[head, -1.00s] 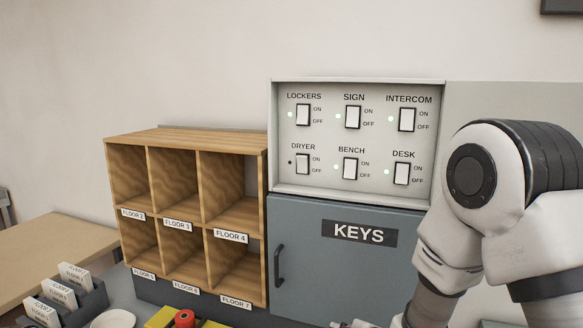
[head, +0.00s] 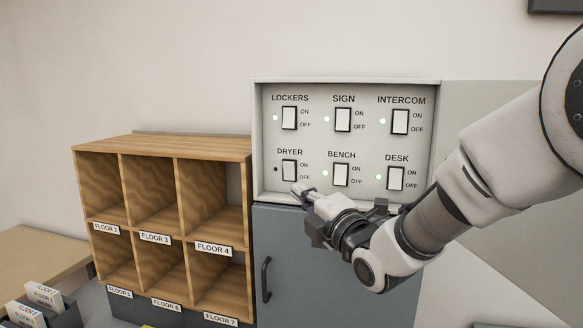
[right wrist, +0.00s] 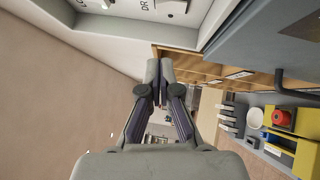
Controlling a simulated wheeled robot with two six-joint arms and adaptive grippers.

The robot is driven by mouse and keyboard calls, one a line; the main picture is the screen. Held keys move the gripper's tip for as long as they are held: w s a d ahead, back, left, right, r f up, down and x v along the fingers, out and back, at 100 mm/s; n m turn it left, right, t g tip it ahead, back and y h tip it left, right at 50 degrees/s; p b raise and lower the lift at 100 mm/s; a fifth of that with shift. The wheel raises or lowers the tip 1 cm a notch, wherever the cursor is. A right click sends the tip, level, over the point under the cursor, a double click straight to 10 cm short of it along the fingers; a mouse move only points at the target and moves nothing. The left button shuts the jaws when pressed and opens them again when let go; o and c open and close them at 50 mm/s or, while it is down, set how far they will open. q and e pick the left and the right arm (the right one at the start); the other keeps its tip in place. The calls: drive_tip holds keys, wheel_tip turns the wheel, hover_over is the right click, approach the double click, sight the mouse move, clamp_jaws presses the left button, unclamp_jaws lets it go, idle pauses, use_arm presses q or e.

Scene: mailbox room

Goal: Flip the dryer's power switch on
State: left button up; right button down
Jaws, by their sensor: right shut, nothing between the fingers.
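The dryer switch (head: 289,171) is a white rocker in a dark frame, at the lower left of the light switch panel (head: 315,96) in the head view. The small lamp (head: 276,169) beside it is dark. My right gripper (head: 300,190) is shut and empty. In the head view its fingertips show just below and slightly right of the dryer switch; I cannot tell whether they touch the panel. In the right wrist view the closed fingers (right wrist: 159,68) point up the picture, with part of the panel (right wrist: 150,25) at the top. My left gripper is not in view.
The other switches, such as the bench switch (head: 340,174) close by on the right, have green lamps lit. A blue-grey key cabinet (head: 290,270) with a dark handle is below the panel. A wooden pigeonhole shelf (head: 165,147) stands to the left.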

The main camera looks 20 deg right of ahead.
sight(284, 165)
drive_tip(key=w+p, duration=0.1)
drive_tip(key=w, duration=0.2)
drive_tip(key=w+r+p, duration=0.1)
drive_tip(key=w+p, duration=0.1)
drive_tip(key=w, duration=0.1)
drive_tip(key=w+r+p, duration=0.1)
drive_tip(key=w, duration=0.2)
drive_tip(key=shift+d, duration=0.35)
drive_tip(key=shift+w+d+f, duration=0.15)
drive_tip(key=shift+d, duration=0.1)
